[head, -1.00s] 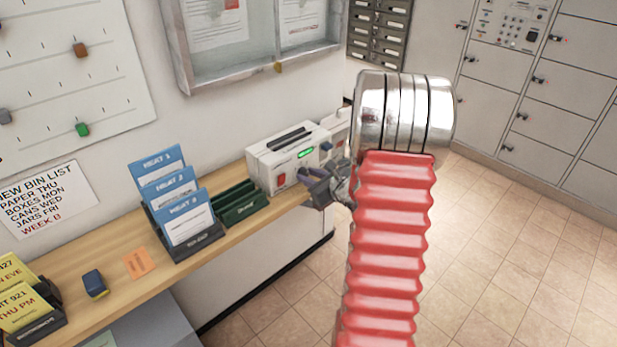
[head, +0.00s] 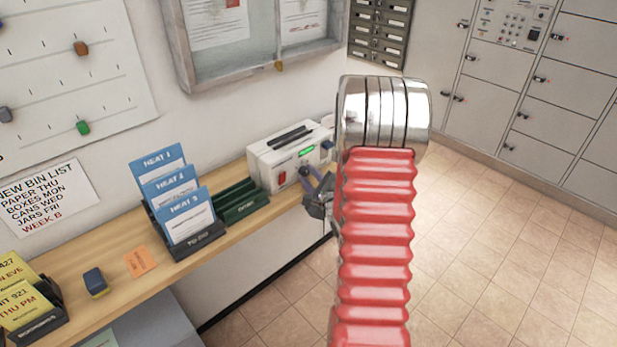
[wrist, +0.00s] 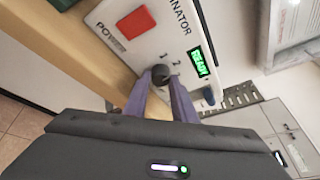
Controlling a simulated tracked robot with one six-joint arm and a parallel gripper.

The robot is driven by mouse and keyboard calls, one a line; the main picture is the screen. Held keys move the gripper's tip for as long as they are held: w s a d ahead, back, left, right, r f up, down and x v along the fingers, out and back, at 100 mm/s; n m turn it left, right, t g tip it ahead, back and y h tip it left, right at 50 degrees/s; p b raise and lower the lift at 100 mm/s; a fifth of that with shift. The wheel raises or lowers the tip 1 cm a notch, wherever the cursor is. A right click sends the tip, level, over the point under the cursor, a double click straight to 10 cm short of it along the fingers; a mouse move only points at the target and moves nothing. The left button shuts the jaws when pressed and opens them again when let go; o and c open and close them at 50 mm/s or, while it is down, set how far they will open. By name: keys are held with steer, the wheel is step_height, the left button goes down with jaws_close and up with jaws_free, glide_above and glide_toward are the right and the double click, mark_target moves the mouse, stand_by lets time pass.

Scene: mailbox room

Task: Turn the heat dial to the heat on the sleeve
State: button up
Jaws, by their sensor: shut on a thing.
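The white laminator (head: 290,158) stands on the wooden shelf, with a lit green display reading READY (wrist: 199,61) and a red switch (wrist: 135,22). The black heat dial (wrist: 160,74) is on its front face, with the numbers 1 and 2 readable beside it; any other mark and the dial's pointer cannot be made out. My gripper (wrist: 160,82) has its two purple fingers shut on the dial, one on each side. In the head view my gripper is at the laminator's front, partly hidden by my arm. Blue sleeves marked HEAT 1 (head: 163,158), HEAT 2 (head: 172,184) and HEAT 3 (head: 188,214) stand in a black rack (head: 186,246).
An empty dark green rack (head: 240,202) sits between the sleeves and the laminator. A blue-grey block (head: 95,282) and an orange note (head: 139,262) lie on the shelf (head: 120,295). Yellow cards (head: 22,290) stand at the left. Floor to the right is clear.

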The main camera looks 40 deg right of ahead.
steer(key=n, duration=0.2)
steer(key=n+t+h, duration=0.1)
steer(key=shift+a+f, duration=0.15)
steer(key=shift+f, duration=0.1)
steer(key=shift+n+t, duration=0.6)
steer(key=shift+n, duration=1)
steer(key=shift+a+f, duration=0.1)
steer(key=o, duration=1)
